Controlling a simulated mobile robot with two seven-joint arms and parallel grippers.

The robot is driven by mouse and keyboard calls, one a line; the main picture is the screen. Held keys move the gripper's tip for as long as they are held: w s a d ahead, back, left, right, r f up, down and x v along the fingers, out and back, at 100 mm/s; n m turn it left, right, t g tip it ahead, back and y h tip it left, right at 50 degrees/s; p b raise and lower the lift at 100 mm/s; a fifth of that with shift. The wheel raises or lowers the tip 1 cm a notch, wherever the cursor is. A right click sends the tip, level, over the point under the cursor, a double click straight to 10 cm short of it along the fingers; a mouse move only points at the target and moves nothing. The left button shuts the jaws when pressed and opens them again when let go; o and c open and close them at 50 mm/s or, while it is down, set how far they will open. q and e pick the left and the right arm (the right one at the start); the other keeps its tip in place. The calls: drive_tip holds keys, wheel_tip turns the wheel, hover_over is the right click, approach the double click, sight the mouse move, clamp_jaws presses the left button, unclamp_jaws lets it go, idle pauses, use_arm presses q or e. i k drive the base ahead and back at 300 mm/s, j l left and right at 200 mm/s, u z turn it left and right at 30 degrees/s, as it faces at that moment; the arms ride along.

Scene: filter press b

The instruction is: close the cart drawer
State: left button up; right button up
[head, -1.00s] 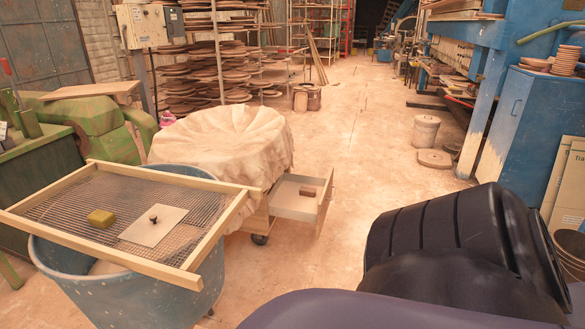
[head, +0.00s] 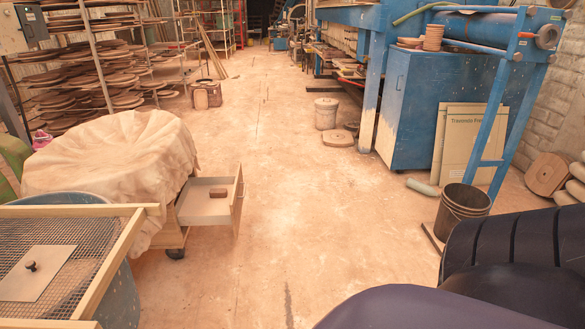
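The cart (head: 168,237) stands at the left, its top draped with a beige cloth (head: 108,165). Its drawer (head: 205,205) is pulled out toward the right, with a wooden front panel (head: 237,198) and a pale inside. A small brown block (head: 217,193) lies in the drawer. Neither of my grippers is in view. Dark parts of my own body fill the lower right corner.
A blue tub (head: 120,300) with a wood-framed mesh screen (head: 95,255) stands at the near left, in front of the cart. A dark bucket (head: 461,209) stands at the right by a blue frame (head: 492,165). The floor (head: 300,230) right of the drawer is clear.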

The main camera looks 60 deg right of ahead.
sight(194, 207)
drive_tip(key=z, duration=1.3)
drive_tip(key=i+l+u, duration=0.2)
drive_tip(key=i+l, duration=0.45)
drive_tip(key=i, duration=0.3)
drive_tip(key=i+l+u, duration=0.25)
drive_tip(key=i+l, duration=0.5)
drive_tip(key=i, duration=0.2)
drive_tip(key=i+l+u, duration=0.1)
drive_tip(key=i+l, duration=0.15)
drive_tip(key=i, duration=0.15)
drive_tip(key=i+l+u, duration=0.1)
drive_tip(key=i+l, duration=0.15)
drive_tip(key=i+j, duration=0.25)
drive_tip(key=i, duration=0.15)
